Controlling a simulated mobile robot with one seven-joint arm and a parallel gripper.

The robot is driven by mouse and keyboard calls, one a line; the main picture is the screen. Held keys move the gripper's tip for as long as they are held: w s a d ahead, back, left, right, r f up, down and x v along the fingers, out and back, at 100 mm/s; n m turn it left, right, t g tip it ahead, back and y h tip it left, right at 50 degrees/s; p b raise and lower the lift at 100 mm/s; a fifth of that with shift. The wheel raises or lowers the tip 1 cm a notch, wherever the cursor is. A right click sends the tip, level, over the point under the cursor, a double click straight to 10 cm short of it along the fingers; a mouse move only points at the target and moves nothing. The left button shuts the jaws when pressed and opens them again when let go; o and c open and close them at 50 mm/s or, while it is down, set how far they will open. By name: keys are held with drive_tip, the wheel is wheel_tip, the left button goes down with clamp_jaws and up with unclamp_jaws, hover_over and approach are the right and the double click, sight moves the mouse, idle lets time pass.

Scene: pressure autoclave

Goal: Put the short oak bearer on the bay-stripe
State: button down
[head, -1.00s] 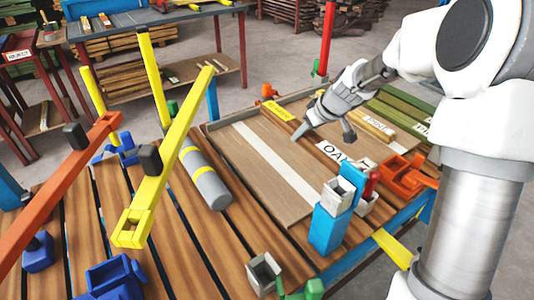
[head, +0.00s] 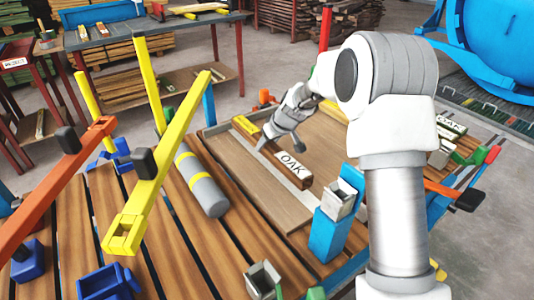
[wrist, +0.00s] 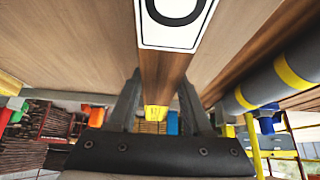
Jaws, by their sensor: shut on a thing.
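The short oak bearer (head: 292,165) is a brown bar with a yellow far end and a white OAK label. My gripper (head: 266,147) is shut on it between the yellow end and the label. In the wrist view the bearer (wrist: 165,75) runs between the two fingers (wrist: 157,100), its yellow end showing beyond them. The bay-stripe is a pale band (head: 281,202) on the brown board, just left of the bearer in the head view and roughly in line with it. I cannot tell whether the bearer touches the board.
A grey cylinder with yellow bands (head: 203,185) lies left of the board. A blue post with a grey clamp (head: 335,215) stands at the near right edge. A yellow bar (head: 160,160) rises at left. Another OAK-labelled piece (head: 450,127) is at right, partly behind my arm.

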sight(267, 151)
drive_tip(key=shift+f+b, duration=0.4)
drive_tip(key=shift+f, duration=1.1)
drive_tip(key=shift+f, duration=0.1)
drive_tip(key=shift+c, duration=1.6)
unclamp_jaws()
drive_tip(key=shift+f, duration=0.1)
